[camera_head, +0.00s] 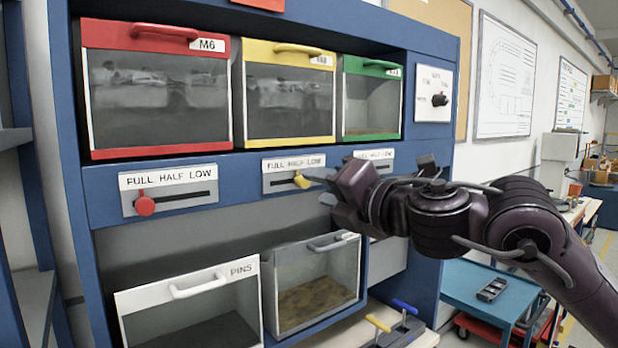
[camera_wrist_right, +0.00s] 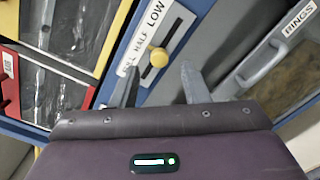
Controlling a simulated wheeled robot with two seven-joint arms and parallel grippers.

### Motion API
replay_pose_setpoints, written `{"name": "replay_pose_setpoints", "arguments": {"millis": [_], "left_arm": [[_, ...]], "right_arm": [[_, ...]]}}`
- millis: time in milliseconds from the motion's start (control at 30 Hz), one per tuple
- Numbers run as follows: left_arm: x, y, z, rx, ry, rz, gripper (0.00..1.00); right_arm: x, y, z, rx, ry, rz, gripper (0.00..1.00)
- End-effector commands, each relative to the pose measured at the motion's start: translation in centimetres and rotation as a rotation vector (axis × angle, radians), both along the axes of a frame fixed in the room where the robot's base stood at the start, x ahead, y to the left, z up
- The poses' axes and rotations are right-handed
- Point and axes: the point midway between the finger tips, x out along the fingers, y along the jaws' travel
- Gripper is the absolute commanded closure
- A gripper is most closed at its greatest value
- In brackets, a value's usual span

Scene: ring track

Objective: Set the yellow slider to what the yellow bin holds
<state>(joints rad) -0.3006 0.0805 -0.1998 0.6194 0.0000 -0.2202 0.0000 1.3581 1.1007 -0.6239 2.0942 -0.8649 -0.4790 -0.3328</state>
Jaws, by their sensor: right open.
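The yellow bin (camera_head: 288,144) has a clear front with shiny grey contents behind it; they reach into the upper part of the window, but their exact level is hard to read. Below it is a FULL HALF LOW plate (camera_head: 275,184) with a slot. The yellow slider knob (camera_head: 301,181) sits near HALF, around the slot's middle. It also shows in the right wrist view (camera_wrist_right: 159,58). My right gripper (camera_head: 322,188) is open beside the knob. In the wrist view its fingers (camera_wrist_right: 160,72) stand either side of the knob, with gaps visible. My left gripper is out of view.
A red bin (camera_head: 157,153) with its red slider knob (camera_head: 145,205) is left; a green bin (camera_head: 372,136) is right. A white PINS bin (camera_head: 190,290) and a grey bin (camera_head: 315,322) are below. A rotary knob (camera_head: 440,99) is at right. A blue cart (camera_head: 465,282) stands right.

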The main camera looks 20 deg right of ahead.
Motion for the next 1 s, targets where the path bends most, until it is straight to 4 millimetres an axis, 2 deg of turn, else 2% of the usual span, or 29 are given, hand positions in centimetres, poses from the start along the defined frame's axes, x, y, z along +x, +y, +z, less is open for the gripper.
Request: {"name": "replay_pose_setpoints", "arguments": {"millis": [100,267,600,933,1000], "left_arm": [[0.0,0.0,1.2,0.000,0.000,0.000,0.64],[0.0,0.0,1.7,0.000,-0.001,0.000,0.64],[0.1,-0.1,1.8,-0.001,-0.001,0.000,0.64],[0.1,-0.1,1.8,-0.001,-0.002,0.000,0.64],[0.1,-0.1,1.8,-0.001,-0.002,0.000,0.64]], "right_arm": [[1.9,0.7,0.3,0.002,0.004,0.000,0.58],[3.5,1.2,0.2,0.002,0.002,0.000,0.58],[4.0,1.5,0.0,0.001,-0.001,0.000,0.58],[3.9,1.4,0.0,0.001,0.000,-0.001,1.00],[3.9,1.4,0.0,0.001,0.000,-0.001,1.00]]}}
